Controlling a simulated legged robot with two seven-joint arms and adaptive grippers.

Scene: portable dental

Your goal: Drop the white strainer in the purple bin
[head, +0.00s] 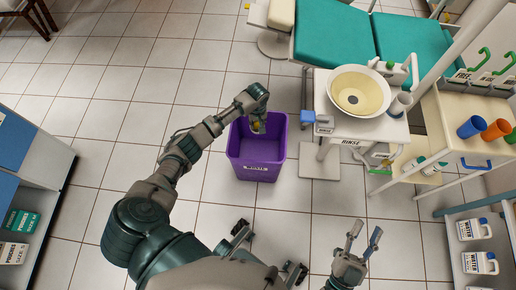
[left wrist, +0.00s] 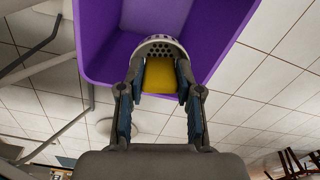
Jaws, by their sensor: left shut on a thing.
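The purple bin (head: 258,171) stands on the tiled floor with its open top facing up. My left gripper (head: 257,120) is over the bin opening. In the left wrist view my left gripper (left wrist: 160,90) is shut on the white strainer (left wrist: 161,44), whose rounded, perforated end shows beyond the fingertips. A yellow part (left wrist: 160,75) shows between the fingers. The purple bin (left wrist: 105,45) fills the background behind the strainer. In the head view the strainer is mostly hidden by the gripper. My right gripper (head: 362,240) is open and empty, right of the bin.
A white stand with a cream basin (head: 358,92) is right of the bin, beside a teal dental chair (head: 333,38). A cart (head: 465,125) with cups is farther right. A blue and white cabinet (head: 25,160) stands left. The floor left of the bin is clear.

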